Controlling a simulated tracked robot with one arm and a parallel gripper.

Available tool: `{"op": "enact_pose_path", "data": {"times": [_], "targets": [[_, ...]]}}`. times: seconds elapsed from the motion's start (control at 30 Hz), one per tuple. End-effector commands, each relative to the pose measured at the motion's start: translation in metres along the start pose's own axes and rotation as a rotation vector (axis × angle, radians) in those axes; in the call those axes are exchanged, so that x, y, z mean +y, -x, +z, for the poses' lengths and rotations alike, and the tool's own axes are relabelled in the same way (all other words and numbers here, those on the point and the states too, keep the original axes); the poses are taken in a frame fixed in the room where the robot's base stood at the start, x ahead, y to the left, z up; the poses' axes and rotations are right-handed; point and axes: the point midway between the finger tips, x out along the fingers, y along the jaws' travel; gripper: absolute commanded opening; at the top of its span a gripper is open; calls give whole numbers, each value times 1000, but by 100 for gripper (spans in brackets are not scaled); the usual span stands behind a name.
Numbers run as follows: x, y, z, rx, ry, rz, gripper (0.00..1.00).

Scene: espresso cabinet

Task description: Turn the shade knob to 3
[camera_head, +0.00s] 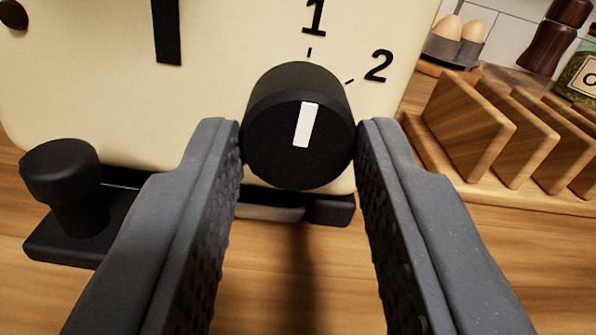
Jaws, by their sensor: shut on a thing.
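The shade knob (275,158) is a round black knob with a white pointer mark (306,125) on its face. It sits on the front of a cream appliance (220,90). The numbers 1 (314,17) and 2 (379,66) with short tick marks show above it and to its upper right; no 3 is in view. The white mark points up and slightly right, close to the tick of 1. My gripper (299,150) has one finger on each side of the knob, both touching it, shut on it. The knob's sides are partly hidden by the fingertips.
A black lever (62,175) juts out at the lower left, beside a black tray edge (75,235). A dark vertical slot (166,30) is in the appliance front. A wooden rack (480,135) stands close on the right, with eggs (450,28) and a jar (582,75) behind.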

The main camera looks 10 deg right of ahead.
Motion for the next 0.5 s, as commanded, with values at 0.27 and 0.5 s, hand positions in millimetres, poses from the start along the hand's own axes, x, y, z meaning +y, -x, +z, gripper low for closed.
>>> {"op": "enact_pose_path", "data": {"times": [0.27, 0.5], "targets": [[-2, 0, 3, 1, -138, -4, 8], [-2, 0, 5, -2, -352, -3, 8]]}}
